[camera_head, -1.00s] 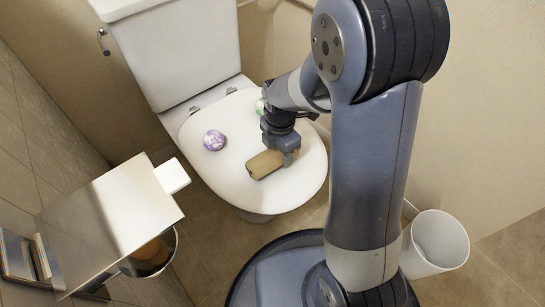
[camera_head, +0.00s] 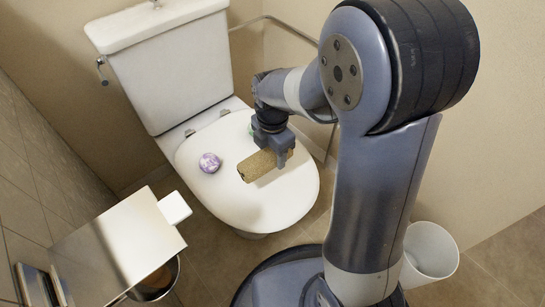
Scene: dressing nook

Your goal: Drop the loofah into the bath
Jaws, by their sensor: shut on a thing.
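The loofah (camera_head: 257,165) is a tan, rough cylinder. My gripper (camera_head: 277,153) is shut on it near its right end and holds it over the closed white toilet lid (camera_head: 262,205). It appears to be raised a little above the lid, though the exact gap is hard to judge. No bath shows in this view.
A purple and white round item (camera_head: 210,163) lies on the lid to the left of the loofah. A green item (camera_head: 252,129) is mostly hidden behind my gripper. A metal paper holder (camera_head: 120,245) is at lower left. A white bin (camera_head: 430,250) stands at right.

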